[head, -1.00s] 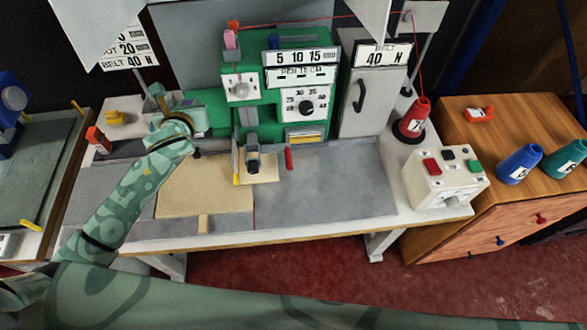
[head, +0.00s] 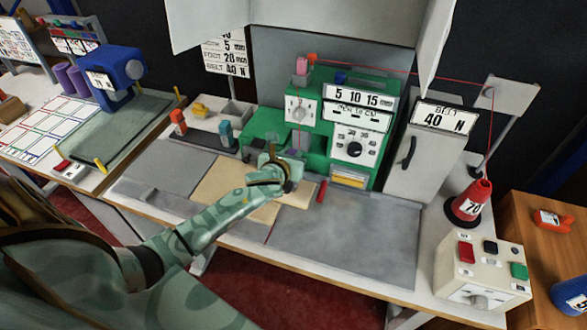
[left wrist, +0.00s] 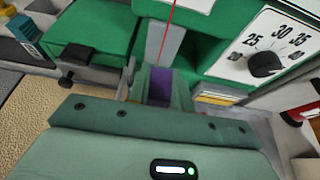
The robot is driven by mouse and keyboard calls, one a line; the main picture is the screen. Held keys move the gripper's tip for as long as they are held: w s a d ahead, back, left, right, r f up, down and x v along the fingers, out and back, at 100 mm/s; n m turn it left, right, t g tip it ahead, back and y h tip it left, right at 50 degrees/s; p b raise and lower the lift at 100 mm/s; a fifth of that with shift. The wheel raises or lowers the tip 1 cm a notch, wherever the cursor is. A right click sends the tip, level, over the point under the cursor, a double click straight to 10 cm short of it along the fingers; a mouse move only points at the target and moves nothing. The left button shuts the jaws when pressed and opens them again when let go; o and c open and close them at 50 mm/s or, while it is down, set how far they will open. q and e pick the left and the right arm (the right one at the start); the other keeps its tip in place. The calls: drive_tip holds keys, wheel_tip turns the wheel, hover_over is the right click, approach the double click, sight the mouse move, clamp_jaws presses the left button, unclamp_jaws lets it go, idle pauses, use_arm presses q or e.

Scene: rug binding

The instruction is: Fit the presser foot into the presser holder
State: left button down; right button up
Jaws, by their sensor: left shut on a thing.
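My left gripper (head: 287,172) is at the front of the green sewing machine (head: 268,122), just below its head. It is shut on a purple piece, seemingly the presser foot (left wrist: 159,84), which shows between its fingers in the left wrist view. A grey vertical bar, apparently the presser holder (left wrist: 160,42), comes down from the machine head just beyond the purple piece. Its lower end is partly hidden, so I cannot tell whether the two touch. In the head view my gripper covers this spot. My right gripper is not in view.
An orange block (head: 178,121) and a teal block (head: 225,133) stand at the tray left of the machine. A beige rug (head: 222,186) lies on the table. A red-handled tool (head: 322,191) lies right of my gripper. The grey table right of it (head: 345,240) is clear.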

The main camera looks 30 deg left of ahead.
use_arm(q)
wheel_tip(320, 180, down, 3)
drive_tip(key=shift+d+f+b, duration=0.1)
drive_tip(key=shift+f+b, duration=0.05)
drive_tip(key=shift+b, duration=0.45)
drive_tip(key=shift+f, duration=0.2)
drive_tip(key=shift+r, duration=0.1)
drive_tip(key=c, duration=1.3)
unclamp_jaws()
drive_tip(key=shift+o, duration=0.2)
